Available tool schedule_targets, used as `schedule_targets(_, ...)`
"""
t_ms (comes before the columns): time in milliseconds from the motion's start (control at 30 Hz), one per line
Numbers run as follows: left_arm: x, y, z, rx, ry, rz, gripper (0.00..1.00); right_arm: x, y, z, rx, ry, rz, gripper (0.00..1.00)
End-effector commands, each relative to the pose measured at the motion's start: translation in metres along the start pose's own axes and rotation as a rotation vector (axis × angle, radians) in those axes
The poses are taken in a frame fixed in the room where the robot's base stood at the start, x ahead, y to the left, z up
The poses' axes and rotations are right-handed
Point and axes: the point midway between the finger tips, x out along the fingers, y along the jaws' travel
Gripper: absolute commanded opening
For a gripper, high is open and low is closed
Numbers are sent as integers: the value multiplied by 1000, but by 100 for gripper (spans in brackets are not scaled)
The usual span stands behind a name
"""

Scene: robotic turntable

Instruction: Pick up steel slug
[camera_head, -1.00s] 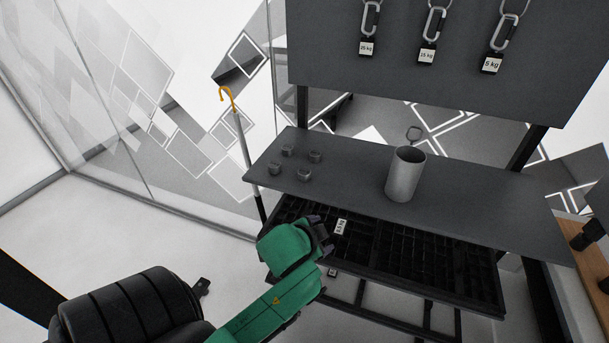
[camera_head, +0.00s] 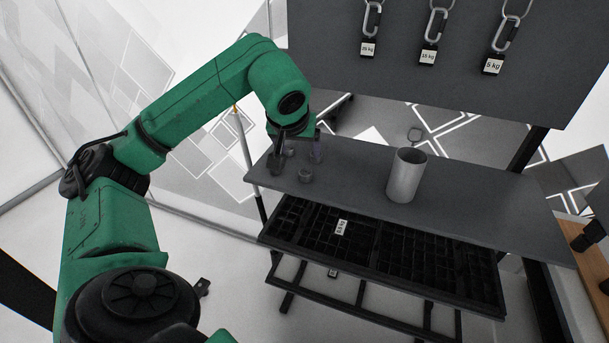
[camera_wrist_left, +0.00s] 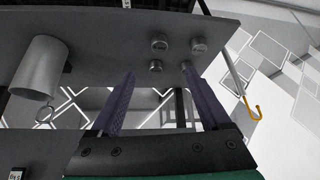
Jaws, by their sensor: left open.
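Several small grey steel slugs stand grouped on the left end of the dark shelf (camera_head: 345,180). One steel slug (camera_head: 305,175) shows clearly in the head view; the others are partly or wholly hidden by my gripper. In the left wrist view the group shows more fully, with a near slug (camera_wrist_left: 155,65), a far slug (camera_wrist_left: 160,43) and another far slug (camera_wrist_left: 199,44). My left gripper (camera_head: 296,158) is open and empty, pointing down over the slugs. In the left wrist view its fingers (camera_wrist_left: 158,76) are spread wide with slugs beyond and between the tips.
A grey metal cylinder (camera_head: 406,175) stands on the shelf to the right. A black compartment tray (camera_head: 365,236) lies below the shelf edge. Labelled weights (camera_head: 428,55) hang on the back panel. A cane with a yellow hook (camera_wrist_left: 252,108) stands beside the shelf's end.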

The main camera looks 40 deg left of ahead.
Motion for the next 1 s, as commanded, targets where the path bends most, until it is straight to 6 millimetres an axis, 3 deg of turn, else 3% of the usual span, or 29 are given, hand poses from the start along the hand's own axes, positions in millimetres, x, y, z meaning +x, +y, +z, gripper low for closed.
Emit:
schedule_targets(300,71,-3,0,4,-7,-11,81,-14,5,0,-4,-3,7,50)
schedule_targets(700,135,-2,3,3,-6,-6,81,-41,6,-2,-4,-3,8,50)
schedule_targets(933,143,-2,4,5,-2,-6,81,-39,5,-2,-3,-2,6,50)
schedule_targets(967,143,-2,4,5,-2,-6,77,-39,4,-2,-2,-2,5,50)
schedule_targets(1000,143,-2,4,5,-2,-6,61,-39,3,-2,-2,-2,4,50)
